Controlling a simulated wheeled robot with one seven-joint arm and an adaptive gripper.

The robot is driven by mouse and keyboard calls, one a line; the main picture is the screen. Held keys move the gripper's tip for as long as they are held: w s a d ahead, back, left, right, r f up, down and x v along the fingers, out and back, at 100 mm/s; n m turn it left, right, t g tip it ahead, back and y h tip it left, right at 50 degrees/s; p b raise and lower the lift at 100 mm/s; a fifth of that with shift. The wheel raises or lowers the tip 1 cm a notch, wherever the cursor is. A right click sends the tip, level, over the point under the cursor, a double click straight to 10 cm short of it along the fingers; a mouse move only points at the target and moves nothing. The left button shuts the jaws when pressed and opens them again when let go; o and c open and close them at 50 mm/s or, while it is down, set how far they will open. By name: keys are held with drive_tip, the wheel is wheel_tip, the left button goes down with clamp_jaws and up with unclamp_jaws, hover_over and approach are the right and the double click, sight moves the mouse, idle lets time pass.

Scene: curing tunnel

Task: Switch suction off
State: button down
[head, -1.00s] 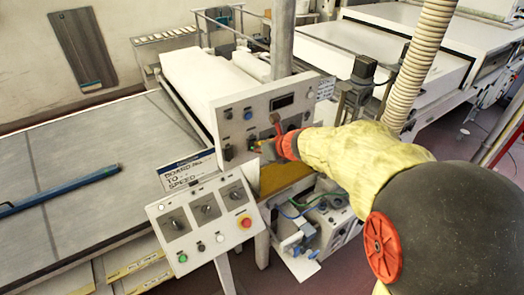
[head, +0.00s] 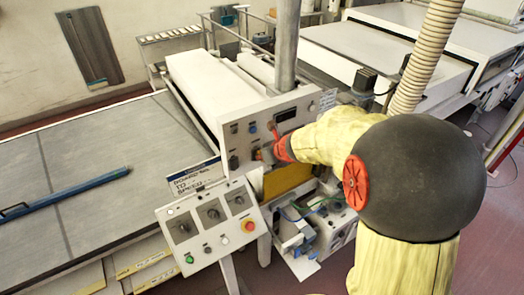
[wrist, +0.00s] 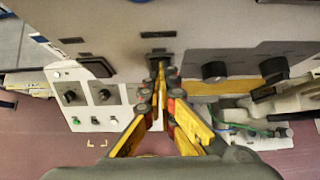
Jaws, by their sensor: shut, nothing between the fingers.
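An upright grey control panel (head: 240,128) stands at the end of the machine, with buttons, a dark display (head: 286,114) and switches. My gripper (head: 262,153) is at the lower middle of its face in the head view. In the wrist view my gripper (wrist: 158,67) has its yellow fingers closed together with nothing between them. The tips are at a dark rectangular switch (wrist: 157,56) on the panel. They partly cover it, so I cannot tell its position or whether they touch it. Two black knobs (wrist: 214,71) sit to its right, and another dark switch (wrist: 97,66) to its left.
A lower sloped panel (head: 214,222) with knobs and a red emergency stop (head: 249,226) lies below and left. Hoses and a pump unit (head: 325,225) are under the panel. A grey post (head: 285,50) and a ribbed duct (head: 425,55) stand close by.

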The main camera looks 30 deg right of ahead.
drive_tip(key=shift+w+r, duration=0.2)
drive_tip(key=shift+r, duration=0.3)
drive_tip(key=shift+r+p, duration=0.6)
drive_tip(key=shift+p, duration=0.35)
